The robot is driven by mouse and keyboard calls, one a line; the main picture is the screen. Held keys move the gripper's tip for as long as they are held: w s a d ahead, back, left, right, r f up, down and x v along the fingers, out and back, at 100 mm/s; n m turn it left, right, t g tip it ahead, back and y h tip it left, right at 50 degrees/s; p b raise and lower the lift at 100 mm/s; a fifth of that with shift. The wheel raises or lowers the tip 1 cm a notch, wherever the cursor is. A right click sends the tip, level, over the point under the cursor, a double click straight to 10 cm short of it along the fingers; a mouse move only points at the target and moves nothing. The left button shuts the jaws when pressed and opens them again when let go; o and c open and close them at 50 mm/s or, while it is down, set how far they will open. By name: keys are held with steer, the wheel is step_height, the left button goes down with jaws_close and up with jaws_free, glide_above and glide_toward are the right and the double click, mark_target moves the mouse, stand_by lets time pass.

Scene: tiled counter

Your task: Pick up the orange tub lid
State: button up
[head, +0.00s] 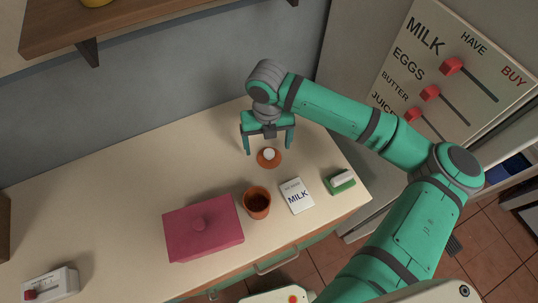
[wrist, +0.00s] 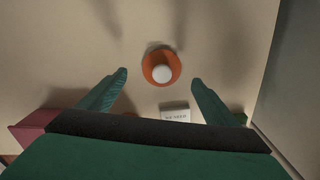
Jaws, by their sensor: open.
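The orange tub lid (head: 262,161) is a round orange disc with a white knob on top. It lies on the counter near the back right, below my gripper. In the wrist view the lid (wrist: 150,74) is near the upper middle, beyond and between the fingertips. My gripper (head: 268,151) is open and empty, with its two fingers pointing down above the counter by the lid. In the wrist view my gripper (wrist: 158,75) shows both fingers well apart, with nothing between them.
An orange-brown open tub (head: 257,203) stands in front of the lid. A white milk card (head: 297,196), a green-and-white block (head: 341,182) and a pink box (head: 203,229) with a knob stand nearby. The counter left of the lid is clear.

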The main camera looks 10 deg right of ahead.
mark_target(269, 151)
steer(key=shift+w+d+f, duration=0.1)
steer(key=shift+f, duration=1.25)
steer(key=shift+w+d+f, duration=0.1)
steer(key=shift+f, duration=1.2)
steer(key=shift+c, duration=0.2)
steer(key=c, duration=1.1)
